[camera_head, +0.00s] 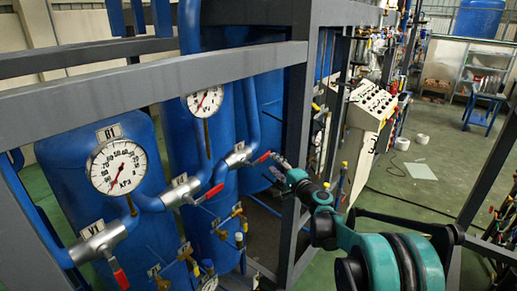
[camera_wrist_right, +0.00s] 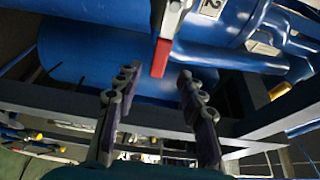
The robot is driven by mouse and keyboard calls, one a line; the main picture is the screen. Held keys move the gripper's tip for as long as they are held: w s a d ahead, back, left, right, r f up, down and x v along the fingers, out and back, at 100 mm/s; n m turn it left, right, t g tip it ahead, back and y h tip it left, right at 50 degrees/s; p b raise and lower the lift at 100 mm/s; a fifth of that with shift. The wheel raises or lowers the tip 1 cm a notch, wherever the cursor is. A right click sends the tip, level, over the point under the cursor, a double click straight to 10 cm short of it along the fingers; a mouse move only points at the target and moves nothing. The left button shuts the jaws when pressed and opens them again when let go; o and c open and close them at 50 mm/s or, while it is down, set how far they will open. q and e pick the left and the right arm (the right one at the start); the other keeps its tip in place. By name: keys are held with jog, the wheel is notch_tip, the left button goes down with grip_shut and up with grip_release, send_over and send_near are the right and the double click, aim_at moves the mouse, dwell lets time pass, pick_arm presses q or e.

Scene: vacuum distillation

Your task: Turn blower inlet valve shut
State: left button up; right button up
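Several silver valves with red lever handles sit on the blue pipes; no label readable here names the blower inlet valve. The rightmost valve (camera_head: 238,156) has its red handle (camera_head: 263,157) pointing right, towards my right gripper (camera_head: 279,165). In the right wrist view, my right gripper (camera_wrist_right: 157,77) is open and empty. A red handle (camera_wrist_right: 160,58) is just ahead of the gap between its fingertips, with no clear contact. The middle valve (camera_head: 181,190) has a red handle (camera_head: 209,193) slanting down. Valve V1 (camera_head: 97,243) has a red handle (camera_head: 121,277) pointing down. My left gripper is not in view.
Two dial gauges, G1 (camera_head: 117,166) and another (camera_head: 205,100), stand above the pipes. A dark grey frame beam (camera_head: 150,80) crosses in front of the blue tanks, and a frame post (camera_head: 300,130) stands close behind my right gripper. A control panel (camera_head: 370,105) is further right.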

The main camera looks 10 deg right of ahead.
aim_at(266, 157)
jog(key=x, duration=0.7)
jog(key=shift+s, duration=0.1)
jog(key=shift+f, duration=0.1)
grip_shut()
